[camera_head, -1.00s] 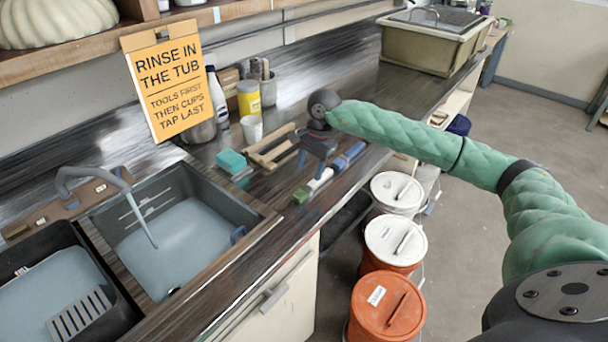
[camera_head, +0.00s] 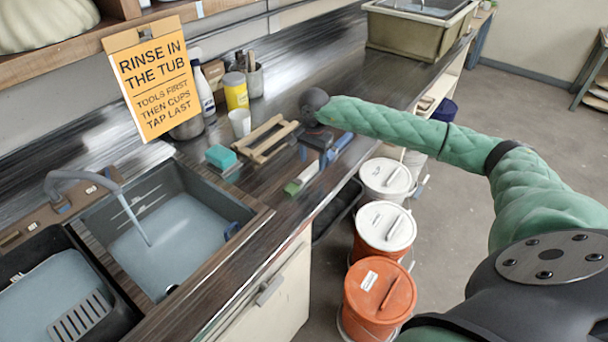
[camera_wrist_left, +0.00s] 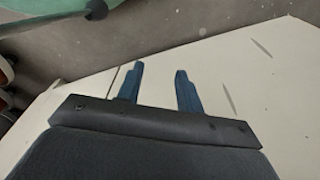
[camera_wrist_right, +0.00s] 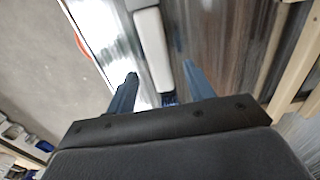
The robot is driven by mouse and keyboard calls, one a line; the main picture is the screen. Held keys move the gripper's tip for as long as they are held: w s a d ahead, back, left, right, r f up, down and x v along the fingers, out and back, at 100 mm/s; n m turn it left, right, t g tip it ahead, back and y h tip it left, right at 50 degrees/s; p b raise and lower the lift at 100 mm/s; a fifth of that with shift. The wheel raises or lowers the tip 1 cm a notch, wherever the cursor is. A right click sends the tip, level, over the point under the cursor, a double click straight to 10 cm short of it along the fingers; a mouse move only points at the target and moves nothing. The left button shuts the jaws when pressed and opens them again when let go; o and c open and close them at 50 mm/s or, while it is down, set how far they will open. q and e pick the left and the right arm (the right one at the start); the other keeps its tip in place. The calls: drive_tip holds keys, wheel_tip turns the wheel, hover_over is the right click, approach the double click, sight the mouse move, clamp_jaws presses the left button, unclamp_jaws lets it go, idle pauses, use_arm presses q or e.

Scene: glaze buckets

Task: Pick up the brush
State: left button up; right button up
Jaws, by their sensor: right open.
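What looks like the brush (camera_head: 305,174) lies along the counter's front edge. It shows a green end, a white middle and blue beyond; my gripper hides part of it, so I cannot tell whether the blue joins on. My right gripper (camera_head: 314,154) points down above it. In the right wrist view, my open right gripper (camera_wrist_right: 158,72) has the white part of the brush (camera_wrist_right: 152,45) lying lengthwise between its fingers, with a bit of blue below. Contact is not visible. My left gripper (camera_wrist_left: 160,78) is open and empty over a pale surface.
A wooden rack (camera_head: 266,139) and a teal sponge (camera_head: 220,156) lie beside the brush. A yellow jar (camera_head: 236,92) and white cup (camera_head: 240,122) stand behind. The sink tub (camera_head: 185,245) is at left. Lidded buckets (camera_head: 380,297) stand below the counter's front edge.

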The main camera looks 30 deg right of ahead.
use_arm(q)
drive_tip(key=shift+s+a+f+p, duration=0.2)
drive_tip(key=shift+s+f, duration=0.05)
drive_tip(key=shift+f, duration=0.2)
drive_tip(key=shift+s+a+f+p, duration=0.15)
drive_tip(key=shift+s+a+f, duration=0.1)
drive_tip(key=shift+f, duration=0.25)
drive_tip(key=shift+s+a+f+p, duration=0.2)
drive_tip(key=shift+f, duration=0.25)
use_arm(e)
drive_tip(key=shift+f, duration=1.35)
use_arm(q)
drive_tip(key=shift+s, duration=0.1)
use_arm(e)
clamp_jaws()
